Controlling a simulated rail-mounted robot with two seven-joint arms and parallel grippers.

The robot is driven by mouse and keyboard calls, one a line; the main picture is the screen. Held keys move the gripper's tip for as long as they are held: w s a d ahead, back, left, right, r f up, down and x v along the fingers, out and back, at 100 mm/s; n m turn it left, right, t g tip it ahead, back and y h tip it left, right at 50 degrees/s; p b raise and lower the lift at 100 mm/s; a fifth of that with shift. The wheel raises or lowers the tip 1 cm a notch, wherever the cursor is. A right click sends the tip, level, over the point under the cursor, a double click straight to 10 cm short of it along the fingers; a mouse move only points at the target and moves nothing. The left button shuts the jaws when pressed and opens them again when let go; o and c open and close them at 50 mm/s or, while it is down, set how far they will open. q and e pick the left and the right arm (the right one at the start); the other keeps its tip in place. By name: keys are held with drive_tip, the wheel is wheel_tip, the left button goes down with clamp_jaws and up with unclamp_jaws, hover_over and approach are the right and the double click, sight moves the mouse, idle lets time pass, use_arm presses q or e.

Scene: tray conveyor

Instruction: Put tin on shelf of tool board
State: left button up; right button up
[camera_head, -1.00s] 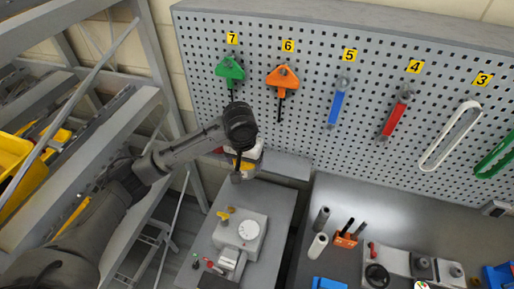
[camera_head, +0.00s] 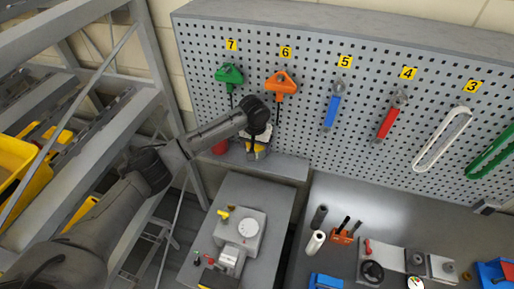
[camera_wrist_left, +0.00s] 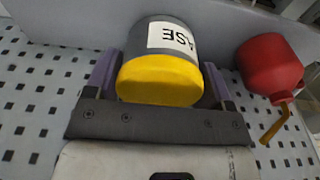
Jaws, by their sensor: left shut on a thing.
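The tin (camera_wrist_left: 165,60) is grey with a yellow end and a white label reading "ASE". My left gripper (camera_wrist_left: 160,92) is shut on it, with a finger on each side. In the head view the tin (camera_head: 257,151) shows under the left gripper (camera_head: 255,140), partly hidden by it. It is at the grey shelf (camera_head: 288,168) along the lower edge of the tool board (camera_head: 310,125). I cannot tell whether the tin touches the shelf. My right gripper is not in view.
A red can (camera_head: 220,147) stands on the shelf left of the tin; its spout shows in the wrist view. The shelf right of the tin is clear. Orange (camera_head: 281,84) and green (camera_head: 229,75) tools hang above. A grey cabinet (camera_head: 265,195) stands below.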

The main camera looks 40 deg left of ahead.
use_arm(q)
wheel_tip(320, 180, down, 3)
drive_tip(key=shift+r+p, duration=0.2)
drive_tip(key=shift+p, duration=0.15)
drive_tip(key=shift+w+a+f, duration=0.1)
drive_tip(key=shift+w+f, duration=0.15)
drive_tip(key=shift+w, duration=0.1)
drive_tip(key=shift+f, duration=0.1)
drive_tip(key=shift+f, duration=0.1)
drive_tip(key=o, duration=1.1)
drive_tip(key=r, duration=0.3)
drive_tip(key=r+b, duration=0.1)
drive_tip(key=r, duration=0.3)
drive_tip(key=s+r, duration=0.1)
drive_tip(key=r, duration=0.3)
drive_tip(key=shift+d, duration=0.2)
drive_tip(key=shift+s+r+b, duration=0.2)
drive_tip(key=shift+r+b, duration=0.1)
drive_tip(key=shift+r, duration=0.3)
